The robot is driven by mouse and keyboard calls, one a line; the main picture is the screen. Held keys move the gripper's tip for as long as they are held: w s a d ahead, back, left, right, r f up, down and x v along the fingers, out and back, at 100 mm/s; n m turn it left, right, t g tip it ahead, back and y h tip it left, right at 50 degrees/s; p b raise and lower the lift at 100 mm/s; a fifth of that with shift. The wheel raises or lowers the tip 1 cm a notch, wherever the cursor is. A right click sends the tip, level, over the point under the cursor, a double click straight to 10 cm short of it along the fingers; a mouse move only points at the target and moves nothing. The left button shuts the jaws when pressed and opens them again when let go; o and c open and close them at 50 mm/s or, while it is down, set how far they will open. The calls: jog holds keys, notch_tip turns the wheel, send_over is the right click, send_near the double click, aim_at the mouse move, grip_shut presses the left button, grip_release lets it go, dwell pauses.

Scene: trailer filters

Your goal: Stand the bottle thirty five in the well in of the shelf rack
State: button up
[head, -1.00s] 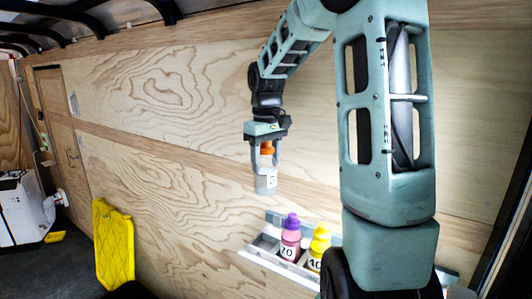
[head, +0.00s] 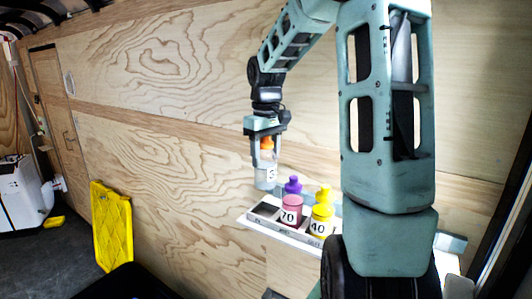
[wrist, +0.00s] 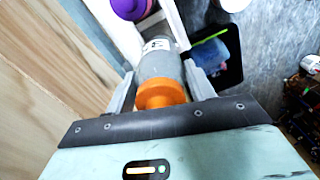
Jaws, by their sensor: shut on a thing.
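My gripper (head: 266,160) is shut on a bottle with an orange cap and a grey-white body (head: 266,179). Its label is partly hidden; a 5 seems to show. It hangs upright just above the left end of the shelf rack (head: 283,234). In the wrist view the bottle (wrist: 163,68) lies between both fingers, cap toward the palm. The rack's left well (head: 266,211) looks dark and empty; the small print on its front is hard to read. The bottle appears apart from the rack.
A purple-capped pink bottle marked 70 (head: 291,209) stands in the rack beside the left well. A yellow bottle marked 40 (head: 322,222) stands right of it. The plywood wall (head: 180,150) is close behind. A yellow panel (head: 112,225) stands at the left.

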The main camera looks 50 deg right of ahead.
aim_at(266, 169)
notch_tip(266, 169, down, 4)
jog(key=b, duration=0.3)
jog(key=shift+f, duration=0.25)
jog(key=shift+f+b, duration=1.8)
jog(key=shift+f, duration=0.8)
jog(key=o, duration=1.6)
jog(key=shift+c, duration=0.2)
jog(key=shift+r, duration=0.1)
notch_tip(266, 169, up, 17)
jog(key=p, duration=1.5)
jog(key=shift+r+p, duration=0.15)
jog(key=shift+p, duration=0.15)
jog(key=shift+r+p, duration=0.5)
jog(key=shift+r, duration=0.75)
